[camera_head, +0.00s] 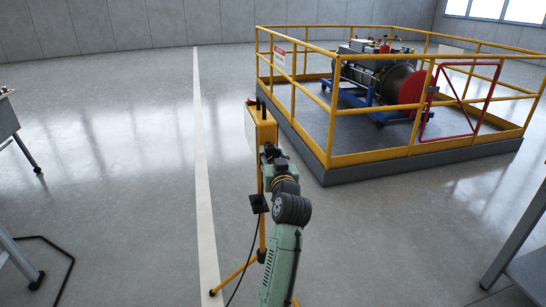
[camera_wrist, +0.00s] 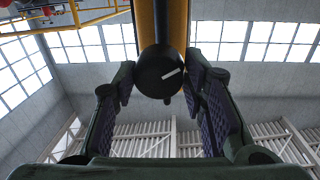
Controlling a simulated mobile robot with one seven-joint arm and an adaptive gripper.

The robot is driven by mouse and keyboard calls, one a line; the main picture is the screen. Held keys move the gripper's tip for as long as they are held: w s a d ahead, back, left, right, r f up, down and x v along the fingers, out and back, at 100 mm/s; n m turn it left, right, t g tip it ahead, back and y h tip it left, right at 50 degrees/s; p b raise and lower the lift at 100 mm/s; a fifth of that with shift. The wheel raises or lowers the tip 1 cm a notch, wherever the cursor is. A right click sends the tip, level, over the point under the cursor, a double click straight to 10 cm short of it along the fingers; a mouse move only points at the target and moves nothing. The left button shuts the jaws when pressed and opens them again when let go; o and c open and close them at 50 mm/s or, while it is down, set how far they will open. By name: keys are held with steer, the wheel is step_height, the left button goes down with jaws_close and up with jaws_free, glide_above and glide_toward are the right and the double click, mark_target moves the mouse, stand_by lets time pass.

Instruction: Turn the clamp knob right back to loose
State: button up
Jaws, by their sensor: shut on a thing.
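The clamp knob (camera_wrist: 156,72) is a round black knob with a short white mark, seen end-on in the wrist view. The mark lies right of the knob's middle and slopes up to the right. My gripper (camera_wrist: 159,80) has one finger on each side of the knob and is shut on it. The knob sits on a yellow upright part (camera_wrist: 176,20). In the head view my gripper (camera_head: 268,152) is at the yellow tripod stand (camera_head: 264,130), just below its top. The knob is hidden there behind my gripper and arm.
A yellow-railed platform (camera_head: 370,158) with a red gate (camera_head: 465,100) and an engine on a blue cradle (camera_head: 400,82) stands at right. Tables edge the picture at left (camera_head: 8,118) and right (camera_head: 520,240). The floor around the white line (camera_head: 203,170) is mostly clear.

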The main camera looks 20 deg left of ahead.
steer(key=shift+c, duration=0.7)
steer(key=shift+f, duration=0.1)
steer(key=shift+n+b, duration=0.75)
steer(key=shift+n, duration=0.05)
steer(key=n+b, duration=0.3)
steer(key=n, duration=0.1)
steer(key=shift+d+f+b, duration=0.1)
steer(key=shift+f+b, duration=0.1)
steer(key=shift+b, duration=0.1)
steer(key=n+y+b, duration=0.1)
steer(key=n+b, duration=0.4)
steer(key=n, duration=0.2)
steer(key=n+b, duration=0.5)
steer(key=n, duration=0.2)
steer(key=shift+w+y, duration=0.1)
steer(key=shift+y, duration=0.3)
steer(key=n+b, duration=0.3)
steer(key=n, duration=0.2)
steer(key=shift+n+g+y, duration=0.4)
steer(key=shift+r, duration=0.1)
